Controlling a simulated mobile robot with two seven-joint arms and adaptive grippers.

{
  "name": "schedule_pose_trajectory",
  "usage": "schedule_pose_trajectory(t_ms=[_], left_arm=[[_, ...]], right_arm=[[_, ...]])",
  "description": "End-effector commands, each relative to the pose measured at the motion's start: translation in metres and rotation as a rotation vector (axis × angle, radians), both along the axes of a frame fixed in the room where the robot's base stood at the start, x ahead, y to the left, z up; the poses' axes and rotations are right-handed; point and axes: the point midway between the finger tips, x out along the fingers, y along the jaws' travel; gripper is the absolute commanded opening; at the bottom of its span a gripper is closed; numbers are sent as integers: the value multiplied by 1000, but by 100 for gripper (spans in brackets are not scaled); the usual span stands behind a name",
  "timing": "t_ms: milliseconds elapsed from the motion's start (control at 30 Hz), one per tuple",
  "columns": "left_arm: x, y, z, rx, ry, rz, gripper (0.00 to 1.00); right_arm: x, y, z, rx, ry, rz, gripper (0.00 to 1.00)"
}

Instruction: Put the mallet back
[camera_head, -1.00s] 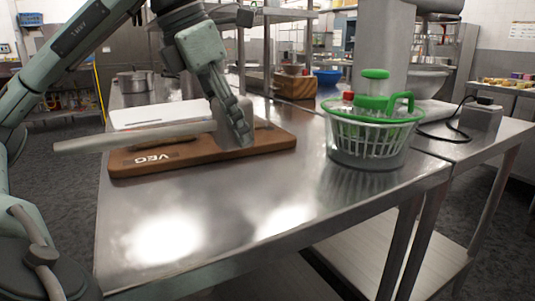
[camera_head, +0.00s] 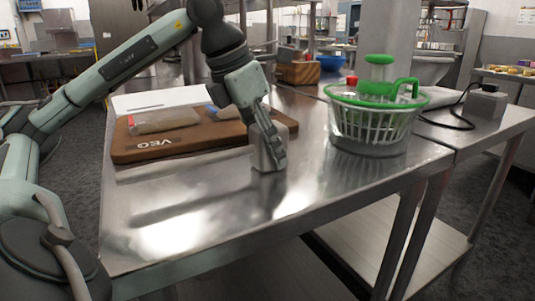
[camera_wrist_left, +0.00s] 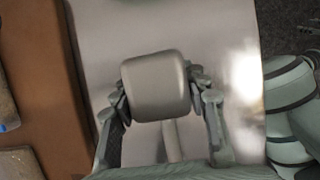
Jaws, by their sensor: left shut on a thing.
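The mallet is in my left gripper (camera_head: 268,138). Its pale grey block head (camera_head: 266,160) shows below and beside the fingers in the head view, low over the steel table in front of the cutting board; I cannot tell whether it touches the table. In the left wrist view the mallet head (camera_wrist_left: 155,87) is in front of the fingers of my left gripper (camera_wrist_left: 162,108), and the handle (camera_wrist_left: 172,140) runs back between them. The handle is hidden in the head view. My right gripper is not in view.
A brown cutting board (camera_head: 140,153) marked VEG carries two flat packets (camera_head: 165,120). A salad spinner with a green lid (camera_head: 372,115) stands on the right of the steel table (camera_head: 215,205). The table's front left is clear. A black cable (camera_head: 447,122) lies further right.

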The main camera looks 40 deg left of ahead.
Motion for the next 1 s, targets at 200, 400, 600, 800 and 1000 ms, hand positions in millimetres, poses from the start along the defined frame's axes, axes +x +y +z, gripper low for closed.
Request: schedule_pose_trajectory(t_ms=[200, 400, 600, 800, 1000], left_arm=[[0, 0, 1, 0, -3, 0, 1], [0, 0, -2, 0, -2, 0, 1], [0, 0, -2, 0, 0, 0, 60], [0, 0, -2, 0, 0, 0, 65], [0, 0, 1, 0, -1, 0, 65]], right_arm=[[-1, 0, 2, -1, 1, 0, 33], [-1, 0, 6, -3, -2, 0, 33], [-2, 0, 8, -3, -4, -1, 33], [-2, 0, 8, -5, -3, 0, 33], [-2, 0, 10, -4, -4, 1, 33]])
